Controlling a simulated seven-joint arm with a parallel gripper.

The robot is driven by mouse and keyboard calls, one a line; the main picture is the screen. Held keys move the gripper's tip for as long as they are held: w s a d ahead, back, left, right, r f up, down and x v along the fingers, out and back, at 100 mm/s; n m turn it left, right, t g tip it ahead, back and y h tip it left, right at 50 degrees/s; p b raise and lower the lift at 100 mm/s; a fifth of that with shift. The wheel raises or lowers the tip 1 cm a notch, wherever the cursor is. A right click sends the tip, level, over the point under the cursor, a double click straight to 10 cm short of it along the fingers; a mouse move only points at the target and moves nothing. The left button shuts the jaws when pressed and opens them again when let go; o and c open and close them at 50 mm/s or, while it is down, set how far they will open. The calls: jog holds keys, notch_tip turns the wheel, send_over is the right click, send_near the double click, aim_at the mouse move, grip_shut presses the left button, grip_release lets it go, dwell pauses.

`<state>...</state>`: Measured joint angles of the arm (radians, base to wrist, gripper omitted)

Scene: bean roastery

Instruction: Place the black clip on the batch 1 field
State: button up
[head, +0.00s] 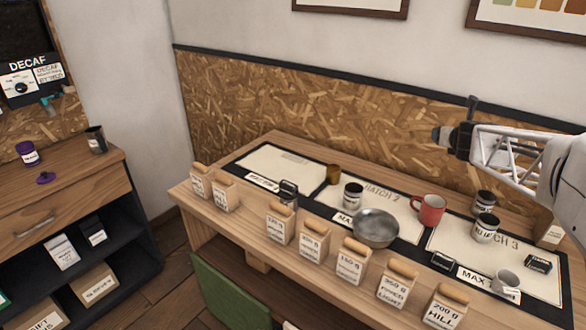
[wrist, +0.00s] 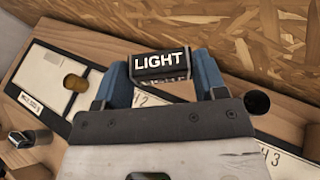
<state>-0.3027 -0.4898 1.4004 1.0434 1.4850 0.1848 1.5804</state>
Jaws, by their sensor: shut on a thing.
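My gripper (head: 447,138) is raised above the back right of the table in the head view. In the wrist view my gripper (wrist: 160,80) is shut on a black clip (wrist: 160,64) with white lettering LIGHT, held between two blue fingers. The batch 1 field (head: 270,163) is the leftmost pale panel on the dark mat; it also shows at left in the wrist view (wrist: 45,72). The held clip is well to the right of that field and above the table. The field's surface is mostly bare.
A brown cup (head: 333,174) stands at the field's right edge. A dark-topped object (head: 289,190) stands at its front. A metal bowl (head: 376,228), a red mug (head: 428,209) and several labelled bags with wooden tops line the table. Other black clips (head: 538,263) lie at right.

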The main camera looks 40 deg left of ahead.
jog(key=s+a+n+g+y, duration=0.2)
jog(key=s+a, duration=0.1)
jog(key=a, duration=0.7)
jog(key=s+a+n+g+y, duration=0.1)
jog(key=s+a+n+y, duration=0.15)
jog(key=a, duration=0.75)
jog(key=n+g+y, duration=0.2)
jog(key=n+g, duration=0.1)
jog(key=g, duration=0.1)
send_over(301, 189)
notch_tip(301, 189, down, 14)
jog(key=shift+t, duration=0.3)
jog(key=shift+f, duration=0.2)
jog(key=shift+f, duration=3)
jog(key=shift+f, duration=1.9)
jog(key=shift+f, duration=0.15)
